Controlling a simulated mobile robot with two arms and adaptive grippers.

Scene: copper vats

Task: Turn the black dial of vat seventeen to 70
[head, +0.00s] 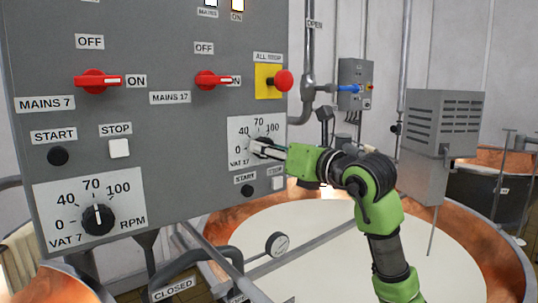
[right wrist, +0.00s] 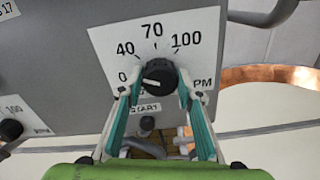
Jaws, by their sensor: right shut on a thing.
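The black dial of vat 17 (head: 263,142) sits on a white plate marked 0, 40, 70 and 100, low on the right of the grey panel. In the right wrist view the dial (right wrist: 160,75) shows a white pointer line aimed left, towards 0. My right gripper (head: 264,150) reaches it from the right. In the right wrist view its two fingers (right wrist: 160,88) are shut on the dial, one on each side. The fingers partly hide the dial in the head view. My left gripper is not in view.
The similar vat 7 dial (head: 98,218) is at lower left. Vat 17's start button (head: 246,190) lies just below its dial. Red mains switches (head: 213,80) and the all-stop button (head: 283,80) project above. A copper vat (head: 490,250) of pale liquid stands below right.

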